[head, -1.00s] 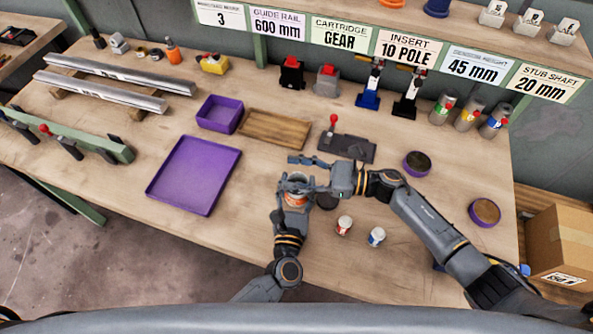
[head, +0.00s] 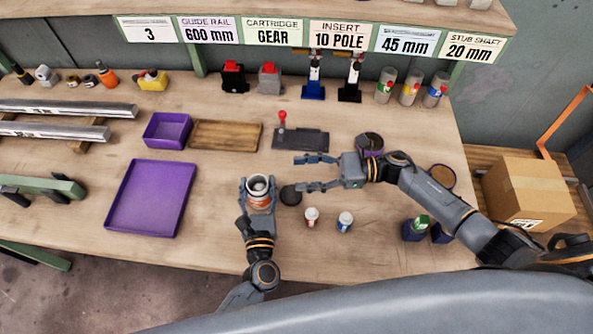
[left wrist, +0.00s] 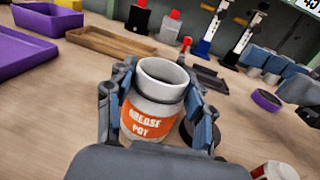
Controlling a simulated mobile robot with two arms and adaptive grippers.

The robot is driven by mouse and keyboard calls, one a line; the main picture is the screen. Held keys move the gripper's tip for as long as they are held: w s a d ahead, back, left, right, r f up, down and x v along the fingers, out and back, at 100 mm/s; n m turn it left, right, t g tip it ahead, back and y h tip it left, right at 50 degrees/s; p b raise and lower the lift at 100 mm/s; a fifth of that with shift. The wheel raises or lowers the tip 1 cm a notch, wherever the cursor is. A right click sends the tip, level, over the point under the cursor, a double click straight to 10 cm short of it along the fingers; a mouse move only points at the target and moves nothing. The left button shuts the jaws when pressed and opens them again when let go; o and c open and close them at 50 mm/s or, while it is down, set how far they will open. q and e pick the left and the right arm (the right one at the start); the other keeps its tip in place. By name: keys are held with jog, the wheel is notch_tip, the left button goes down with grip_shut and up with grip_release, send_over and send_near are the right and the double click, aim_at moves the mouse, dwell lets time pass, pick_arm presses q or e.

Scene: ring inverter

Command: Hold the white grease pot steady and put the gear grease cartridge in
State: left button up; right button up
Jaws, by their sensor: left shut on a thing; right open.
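The white grease pot (head: 258,190) with an orange label stands upright on the bench, its top open. My left gripper (head: 257,184) is shut around it. The left wrist view shows the pot (left wrist: 155,105) between both fingers, its label reading "GREASE POT". My right gripper (head: 308,173) is open and empty, up and to the right of the pot. Two small white cartridges stand to the right of the pot, one with a red marking (head: 312,217) and one with a blue marking (head: 345,222). I cannot read which is gear. A dark round disc (head: 291,195) lies beside the pot.
A purple tray (head: 150,200), purple bin (head: 167,130) and wooden tray (head: 226,136) lie to the left. A dark plate with a red-knobbed lever (head: 300,139) is behind. Purple-rimmed round containers (head: 441,178) are to the right. Dark blue containers (head: 415,230) stand at front right.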

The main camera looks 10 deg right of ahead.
pick_arm(q)
jog(key=shift+f, duration=0.1)
jog(key=o, duration=1.3)
jog(key=s, duration=0.4)
jog(key=s+a, duration=0.1)
jog(key=s, duration=0.7)
jog(key=shift+a, duration=0.3)
